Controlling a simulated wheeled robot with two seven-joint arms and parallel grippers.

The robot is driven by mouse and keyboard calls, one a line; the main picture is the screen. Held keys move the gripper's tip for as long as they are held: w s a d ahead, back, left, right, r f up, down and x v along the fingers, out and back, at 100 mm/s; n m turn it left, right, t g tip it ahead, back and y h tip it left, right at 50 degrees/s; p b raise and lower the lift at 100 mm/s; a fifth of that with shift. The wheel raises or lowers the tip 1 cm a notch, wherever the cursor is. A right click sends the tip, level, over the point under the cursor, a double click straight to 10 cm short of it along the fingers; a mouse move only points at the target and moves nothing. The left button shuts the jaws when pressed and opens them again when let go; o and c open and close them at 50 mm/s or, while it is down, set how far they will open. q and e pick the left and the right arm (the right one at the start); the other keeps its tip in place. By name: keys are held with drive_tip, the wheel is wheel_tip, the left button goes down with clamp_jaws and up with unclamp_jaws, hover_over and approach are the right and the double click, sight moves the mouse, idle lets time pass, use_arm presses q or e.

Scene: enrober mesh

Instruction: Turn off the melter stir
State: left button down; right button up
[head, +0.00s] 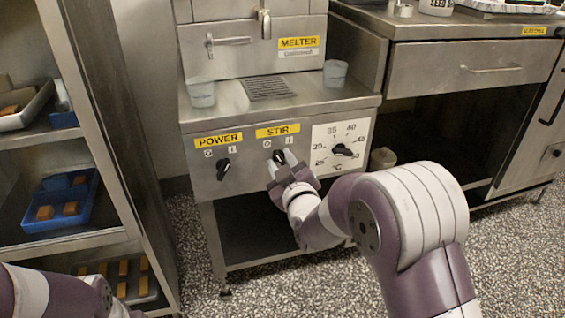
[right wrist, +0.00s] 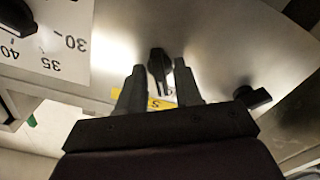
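The melter (head: 320,98) is a steel cabinet with a front panel. The black STIR knob (head: 278,155) sits under the yellow STIR label (head: 278,130), between a 0 mark and an I mark. My right gripper (head: 283,165) is at this knob, partly covering it. In the right wrist view the STIR knob (right wrist: 158,61) shows between the two fingertips, with a gap on the left finger's side; contact on the right is unclear. The gripper is open. Which mark the knob points to is hard to tell.
The POWER knob (head: 223,168) is left of STIR, and the temperature dial (head: 342,150) is to its right. Two cups (head: 201,94) (head: 335,73) stand on the melter ledge. A shelf rack (head: 115,150) with trays is at left, a drawer counter (head: 458,68) at right.

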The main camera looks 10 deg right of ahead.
drive_tip(key=shift+s, duration=0.2)
drive_tip(key=s+p, duration=0.5)
drive_tip(key=s, duration=0.7)
drive_tip(key=shift+s+d, duration=0.15)
drive_tip(key=shift+d, duration=0.05)
